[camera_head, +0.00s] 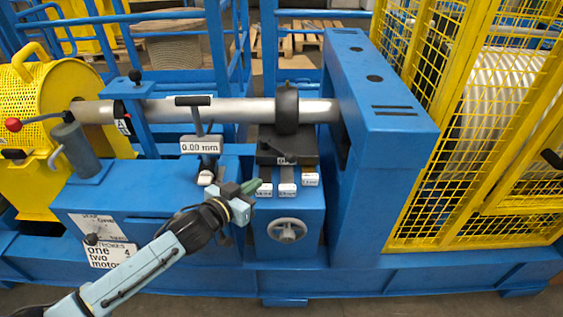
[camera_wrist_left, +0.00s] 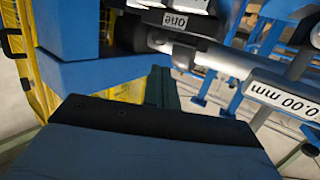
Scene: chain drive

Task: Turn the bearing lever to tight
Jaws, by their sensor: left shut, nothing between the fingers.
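My left gripper (camera_head: 258,186) is shut and empty, in front of the small labelled blocks below the black bearing block (camera_head: 287,146). In the left wrist view its dark green fingers (camera_wrist_left: 158,88) show above the wrist housing. A black T-shaped handle (camera_head: 193,101) stands on a stem behind the "0.00 mm" sign (camera_head: 200,145). A black-knobbed lever (camera_head: 135,77) tops the blue bracket around the shaft. A red-knobbed lever (camera_head: 14,124) is at the far left. I cannot tell which one is the bearing lever, nor its setting. My right gripper is out of view.
The grey shaft (camera_head: 225,111) runs across to the blue housing (camera_head: 374,90). Yellow mesh guards (camera_head: 450,130) stand at right, a yellow drum (camera_head: 40,90) at left. Small labels sit close by the gripper.

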